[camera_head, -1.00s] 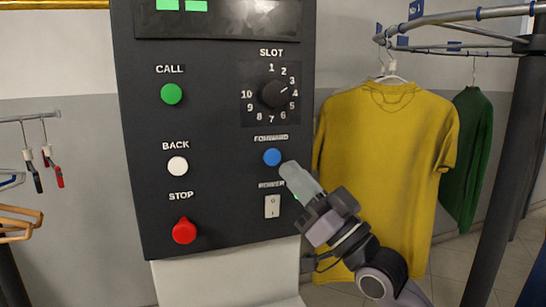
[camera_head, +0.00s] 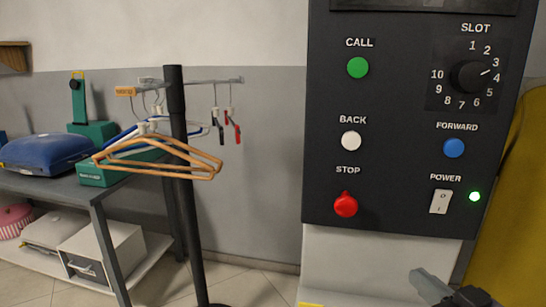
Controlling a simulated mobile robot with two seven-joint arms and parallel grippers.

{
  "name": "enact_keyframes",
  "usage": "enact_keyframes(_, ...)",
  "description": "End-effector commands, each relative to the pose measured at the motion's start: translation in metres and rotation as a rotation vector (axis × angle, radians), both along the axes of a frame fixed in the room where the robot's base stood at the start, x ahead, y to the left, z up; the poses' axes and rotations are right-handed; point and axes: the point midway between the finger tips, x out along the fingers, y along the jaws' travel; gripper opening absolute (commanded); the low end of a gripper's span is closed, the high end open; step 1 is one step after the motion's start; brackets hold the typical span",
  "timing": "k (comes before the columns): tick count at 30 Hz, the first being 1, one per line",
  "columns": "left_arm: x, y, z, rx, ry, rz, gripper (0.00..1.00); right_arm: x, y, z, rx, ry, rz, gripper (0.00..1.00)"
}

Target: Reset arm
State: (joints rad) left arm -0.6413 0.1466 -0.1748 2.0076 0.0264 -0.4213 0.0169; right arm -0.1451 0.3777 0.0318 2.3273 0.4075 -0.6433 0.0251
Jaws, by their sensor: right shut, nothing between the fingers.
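My right gripper (camera_head: 428,284) shows at the bottom right of the head view, below the control panel (camera_head: 400,130) and apart from it. Its fingers are shut with nothing held, and most of the arm is out of frame. The dark panel has a green CALL button (camera_head: 357,68), a white BACK button (camera_head: 351,141), a red STOP button (camera_head: 346,204), a blue FORWARD button (camera_head: 453,148), a SLOT dial (camera_head: 470,76) and a POWER switch (camera_head: 440,202). A green light (camera_head: 475,196) glows beside the switch. My left gripper is not in view.
A black stand (camera_head: 187,200) holds several hangers (camera_head: 160,160) left of the panel. A table (camera_head: 85,189) carries a blue padded item (camera_head: 52,151) at far left. Part of a yellow garment (camera_head: 510,220) hangs at the right edge. Floor shows between stand and panel.

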Motion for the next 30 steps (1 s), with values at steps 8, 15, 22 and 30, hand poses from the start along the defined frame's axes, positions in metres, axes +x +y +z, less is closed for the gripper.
enact_keyframes(8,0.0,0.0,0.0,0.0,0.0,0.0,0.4,-0.09,0.018,-0.142,-0.144,0.596,-0.049,0.0)
enact_keyframes(15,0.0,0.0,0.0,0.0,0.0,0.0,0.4,-0.166,0.021,-0.194,-0.218,0.932,-0.08,0.0)
enact_keyframes(22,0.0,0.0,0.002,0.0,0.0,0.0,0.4,-0.225,0.022,-0.216,-0.264,1.167,-0.103,0.0)
enact_keyframes(30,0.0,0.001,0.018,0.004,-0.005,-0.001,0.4,-0.196,0.029,-0.224,-0.236,1.023,-0.09,0.0)
